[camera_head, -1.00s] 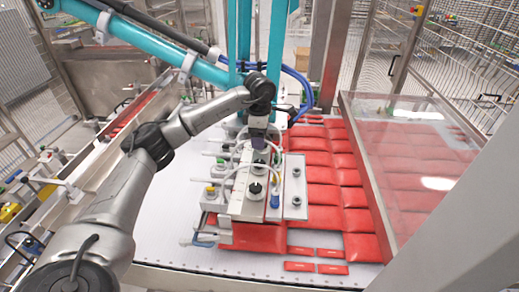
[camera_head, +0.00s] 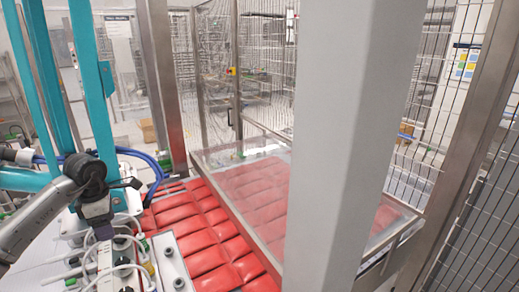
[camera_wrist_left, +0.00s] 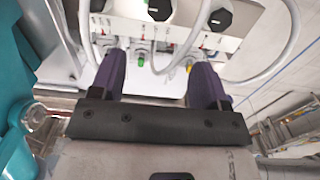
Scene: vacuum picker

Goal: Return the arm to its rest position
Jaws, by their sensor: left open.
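My left arm (camera_head: 40,218) comes in from the left of the head view. My left gripper (camera_head: 102,228), with dark purple fingers, hangs above the vacuum picker head at the lower left. In the wrist view my left gripper (camera_wrist_left: 158,78) is open, with nothing between its two fingers. The vacuum picker (camera_head: 168,262), a pale block with hoses and dark knobs, is cut off by the lower edge of the head view. Its white panel with black knobs (camera_wrist_left: 217,18) lies beyond the fingertips in the wrist view. My right gripper is not in view.
Red packs (camera_head: 195,240) lie in rows right of the picker. A clear cover (camera_head: 250,185) stands over more packs. A grey post (camera_head: 335,150) blocks part of the head view. Teal machine beams (camera_head: 92,85) and blue hoses (camera_head: 150,163) stand close to my arm.

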